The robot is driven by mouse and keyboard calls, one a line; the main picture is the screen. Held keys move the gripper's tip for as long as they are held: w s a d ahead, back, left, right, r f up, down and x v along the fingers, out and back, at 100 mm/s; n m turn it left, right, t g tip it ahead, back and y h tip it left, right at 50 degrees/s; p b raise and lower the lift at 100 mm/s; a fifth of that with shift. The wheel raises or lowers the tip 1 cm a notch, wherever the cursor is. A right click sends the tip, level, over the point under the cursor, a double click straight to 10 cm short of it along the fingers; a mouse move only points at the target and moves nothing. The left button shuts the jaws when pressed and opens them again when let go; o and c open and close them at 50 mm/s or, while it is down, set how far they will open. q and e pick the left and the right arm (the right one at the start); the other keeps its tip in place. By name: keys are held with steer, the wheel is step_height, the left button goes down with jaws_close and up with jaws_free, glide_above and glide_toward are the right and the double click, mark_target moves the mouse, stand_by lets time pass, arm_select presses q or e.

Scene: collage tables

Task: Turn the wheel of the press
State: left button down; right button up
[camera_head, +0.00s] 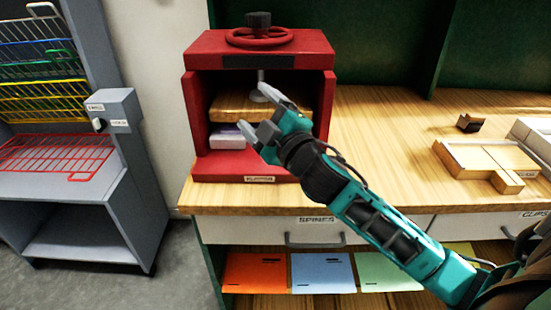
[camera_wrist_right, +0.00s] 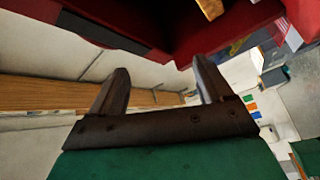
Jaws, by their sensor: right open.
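The red press (camera_head: 205,110) stands on the wooden table at its left end. Its red wheel (camera_head: 260,37) lies flat on top, with a dark knob in the middle. Inside the frame are a wooden plate on a grey screw and a pale block (camera_head: 228,137) beneath it. My right gripper (camera_head: 257,111) is open and empty in front of the press opening, below the wheel. The right wrist view also shows its two fingers (camera_wrist_right: 162,90) apart, with red parts of the press (camera_wrist_right: 195,28) above them. My left gripper is not in view.
A grey rack (camera_head: 75,150) with coloured wire shelves stands at the left. Wooden pieces (camera_head: 480,157) lie on the table's right side. Drawers (camera_head: 310,230) and coloured sheets (camera_head: 322,272) are below the tabletop. The tabletop (camera_head: 375,130) between press and pieces is clear.

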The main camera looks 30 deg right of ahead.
steer(key=s+f+m+g+h, duration=0.1)
steer(key=s+f+m+g, duration=0.2)
steer(key=f, duration=0.5)
steer(key=shift+s+f+m+g+h, duration=0.2)
steer(key=shift+s+m+g+h, duration=0.15)
steer(key=shift+s+m, duration=0.45)
steer(key=shift+s, duration=0.15)
